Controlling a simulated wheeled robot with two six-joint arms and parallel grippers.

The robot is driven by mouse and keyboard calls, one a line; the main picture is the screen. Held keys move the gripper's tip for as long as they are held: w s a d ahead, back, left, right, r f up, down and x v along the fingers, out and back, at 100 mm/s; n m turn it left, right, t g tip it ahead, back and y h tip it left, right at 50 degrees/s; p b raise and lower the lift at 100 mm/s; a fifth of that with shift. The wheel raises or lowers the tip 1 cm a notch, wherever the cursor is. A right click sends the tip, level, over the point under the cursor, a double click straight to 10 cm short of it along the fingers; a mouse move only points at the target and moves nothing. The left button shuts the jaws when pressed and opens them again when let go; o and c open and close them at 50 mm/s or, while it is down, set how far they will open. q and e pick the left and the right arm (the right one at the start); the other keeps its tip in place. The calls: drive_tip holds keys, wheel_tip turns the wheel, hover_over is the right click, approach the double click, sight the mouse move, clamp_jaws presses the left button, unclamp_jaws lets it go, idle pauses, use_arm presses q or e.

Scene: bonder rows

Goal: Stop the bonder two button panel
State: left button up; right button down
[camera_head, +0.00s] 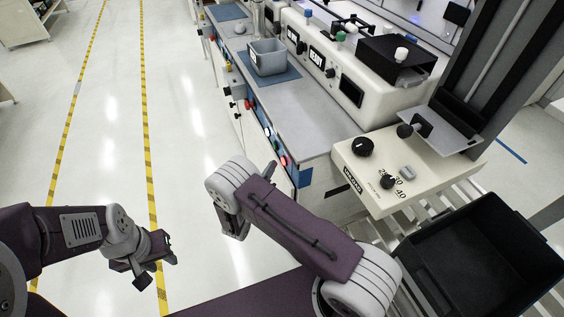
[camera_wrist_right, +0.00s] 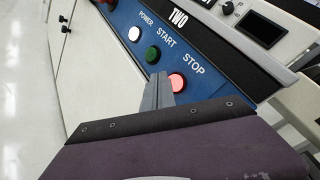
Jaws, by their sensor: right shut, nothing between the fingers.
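In the right wrist view, a blue panel (camera_wrist_right: 215,58) labelled TWO carries a white POWER button (camera_wrist_right: 134,34), a green START button (camera_wrist_right: 152,55) and a red STOP button (camera_wrist_right: 177,82). The STOP button looks bright, as if lit. My right gripper (camera_wrist_right: 158,80) is shut and empty. Its tips appear just left of the STOP button; I cannot tell whether they touch it. In the head view, small coloured buttons, including a red one (camera_head: 284,160), show along the bench front. My left gripper (camera_head: 157,270) is open and empty over the floor, far from the panel.
A grey bin (camera_head: 268,57) stands on the bench (camera_head: 300,117). A cream control box with black knobs (camera_head: 362,147) and a black crate (camera_head: 480,255) are at the right. The aisle floor (camera_head: 190,110) with yellow-black tape is clear.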

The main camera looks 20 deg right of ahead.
drive_tip(key=shift+s+a+b, duration=0.1)
drive_tip(key=shift+a+b, duration=0.55)
drive_tip(key=shift+a, duration=1.8)
